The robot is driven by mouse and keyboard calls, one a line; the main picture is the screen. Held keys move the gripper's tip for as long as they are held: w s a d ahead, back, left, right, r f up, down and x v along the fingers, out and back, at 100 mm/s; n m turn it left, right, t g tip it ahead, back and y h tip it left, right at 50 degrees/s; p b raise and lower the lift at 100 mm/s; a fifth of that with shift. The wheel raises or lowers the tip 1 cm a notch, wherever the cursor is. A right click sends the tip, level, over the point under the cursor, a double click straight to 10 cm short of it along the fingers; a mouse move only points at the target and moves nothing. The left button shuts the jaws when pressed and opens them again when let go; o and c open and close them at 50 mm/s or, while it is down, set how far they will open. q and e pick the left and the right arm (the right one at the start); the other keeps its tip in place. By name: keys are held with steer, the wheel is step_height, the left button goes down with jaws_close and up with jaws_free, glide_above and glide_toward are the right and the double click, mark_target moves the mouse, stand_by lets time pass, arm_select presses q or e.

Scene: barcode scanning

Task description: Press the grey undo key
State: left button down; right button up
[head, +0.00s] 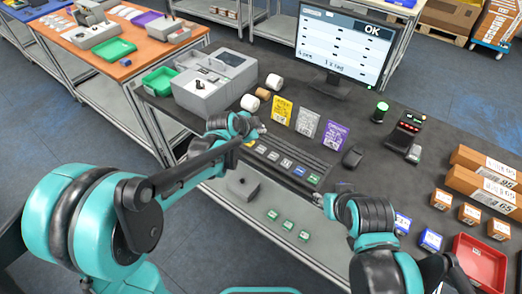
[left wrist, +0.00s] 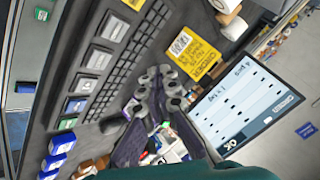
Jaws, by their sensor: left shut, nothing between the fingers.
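A row of large keys runs along the front of the dark keyboard (head: 300,160). Three of them are grey: the left grey key (head: 261,149), the middle grey key (head: 274,156) and the right grey key (head: 287,163). My left gripper (head: 262,130) is shut and empty, above the keyboard's far left end. My right gripper (head: 322,203) is near the table's front edge; its fingers are unclear.
A yellow key, a blue key (head: 299,171) and a green key (head: 313,179) share the row. Yellow, white and purple cards (head: 334,135) stand behind the keyboard. A mouse (head: 352,157) lies at its right. The monitor (head: 345,45) stands behind. Boxes and a red tray (head: 480,262) are at right.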

mark_target(260, 150)
arm_select(q)
step_height(260, 150, down, 7)
steer(key=b, duration=0.5)
steer(key=shift+f, duration=0.2)
stand_by(1.0)
steer(key=shift+f+b, duration=0.45)
steer(key=shift+b, duration=0.05)
steer(key=shift+f+b, duration=0.35)
steer(key=shift+f, duration=0.05)
stand_by(0.5)
steer(key=shift+r, duration=0.15)
steer(key=shift+r+p, duration=0.7)
steer(key=shift+r, duration=0.05)
step_height(260, 150, up, 5)
steer(key=p, duration=0.4)
